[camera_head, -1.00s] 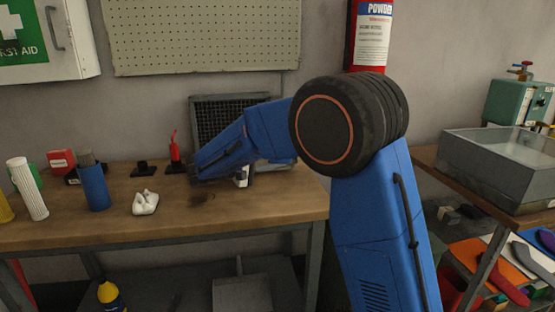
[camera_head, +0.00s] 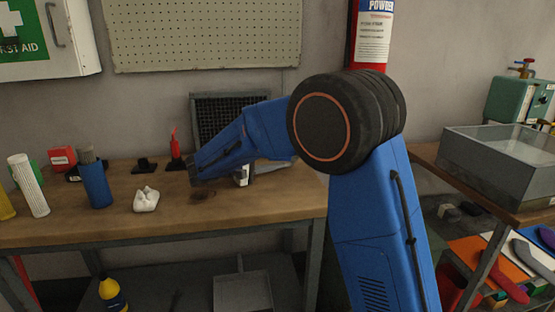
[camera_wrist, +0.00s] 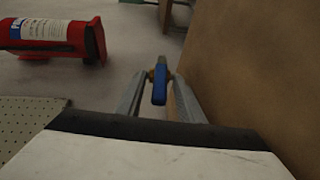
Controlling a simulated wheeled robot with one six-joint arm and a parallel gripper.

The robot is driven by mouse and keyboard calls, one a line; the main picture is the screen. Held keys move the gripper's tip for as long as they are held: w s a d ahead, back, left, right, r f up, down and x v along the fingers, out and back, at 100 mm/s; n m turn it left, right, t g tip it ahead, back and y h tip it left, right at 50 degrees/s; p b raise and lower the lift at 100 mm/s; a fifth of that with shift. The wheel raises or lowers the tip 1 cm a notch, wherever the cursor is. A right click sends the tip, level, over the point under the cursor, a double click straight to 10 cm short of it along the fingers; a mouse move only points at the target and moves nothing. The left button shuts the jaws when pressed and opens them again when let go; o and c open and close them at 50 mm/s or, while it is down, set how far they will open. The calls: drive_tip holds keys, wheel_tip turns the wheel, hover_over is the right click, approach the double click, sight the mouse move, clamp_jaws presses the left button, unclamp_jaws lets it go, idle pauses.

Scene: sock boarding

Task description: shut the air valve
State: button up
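The air valve shows in the wrist view as a blue lever (camera_wrist: 159,86) with brass-coloured metal beside it. My gripper (camera_wrist: 160,92) has one grey finger on each side of the lever. A narrow gap shows between the lever and each finger, so the gripper looks open around it, or just in front of it; the depth is hard to tell. The lever points lengthwise along the fingers' gap. In the head view my blue arm reaches over the workbench and hides the valve and the fingertips.
The wooden workbench (camera_head: 110,222) carries a white ribbed cylinder (camera_head: 28,185), a blue cylinder (camera_head: 96,185), a white lumpy object (camera_head: 146,199) and a red-tipped item (camera_head: 175,150). A dark grille (camera_head: 215,112) stands behind my arm. A fire extinguisher (camera_head: 373,35) hangs on the wall.

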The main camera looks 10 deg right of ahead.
drive_tip(key=v, duration=1.7)
drive_tip(key=shift+a, duration=0.2)
